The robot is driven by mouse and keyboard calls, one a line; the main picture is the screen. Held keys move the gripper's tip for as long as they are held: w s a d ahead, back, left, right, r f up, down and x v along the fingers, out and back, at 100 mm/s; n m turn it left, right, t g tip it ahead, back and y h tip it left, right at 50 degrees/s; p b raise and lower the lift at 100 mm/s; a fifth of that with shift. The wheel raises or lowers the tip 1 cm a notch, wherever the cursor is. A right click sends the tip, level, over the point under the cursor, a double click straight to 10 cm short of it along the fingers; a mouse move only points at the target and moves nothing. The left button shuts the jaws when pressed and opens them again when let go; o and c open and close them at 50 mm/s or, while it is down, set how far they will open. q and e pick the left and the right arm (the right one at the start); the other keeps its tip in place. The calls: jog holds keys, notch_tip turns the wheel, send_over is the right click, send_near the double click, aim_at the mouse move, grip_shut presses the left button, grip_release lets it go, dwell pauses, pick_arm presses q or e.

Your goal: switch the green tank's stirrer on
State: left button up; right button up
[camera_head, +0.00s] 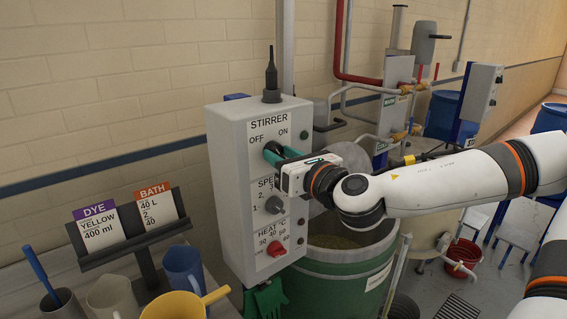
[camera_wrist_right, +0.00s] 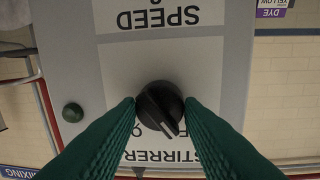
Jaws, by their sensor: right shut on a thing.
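The grey stirrer control box (camera_head: 228,190) stands in front of the wall beside the green tank (camera_head: 345,290). Its top knob, the black stirrer knob (camera_wrist_right: 158,104), sits between the OFF and ON labels. My right gripper (camera_head: 281,154) is shut on this knob, with a green finger on each side; in the right wrist view the fingertips (camera_wrist_right: 160,104) touch its sides. That view is upside down, and the knob's pointer line leans to the OFF side. The green lamp (camera_head: 304,135) beside ON looks dark. My left gripper is not in view.
A card stand (camera_head: 130,241), a yellow jug (camera_head: 184,304) and other cups stand at lower left. Pipes and valves (camera_head: 398,105) and a red bucket (camera_head: 462,257) are farther right.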

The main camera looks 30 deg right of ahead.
jog(key=m+b, duration=0.4)
jog(key=m, duration=0.3)
jog(key=shift+y, duration=0.3)
jog(key=m+b, duration=0.2)
jog(key=m, duration=0.2)
jog(key=shift+d+g, duration=0.1)
jog(key=shift+g, duration=0.2)
jog(key=m+b, duration=0.1)
jog(key=m, duration=0.3)
jog(key=shift+y, duration=0.3)
jog(key=shift+r, duration=0.1)
jog(key=o, duration=1)
jog(key=shift+w, duration=0.15)
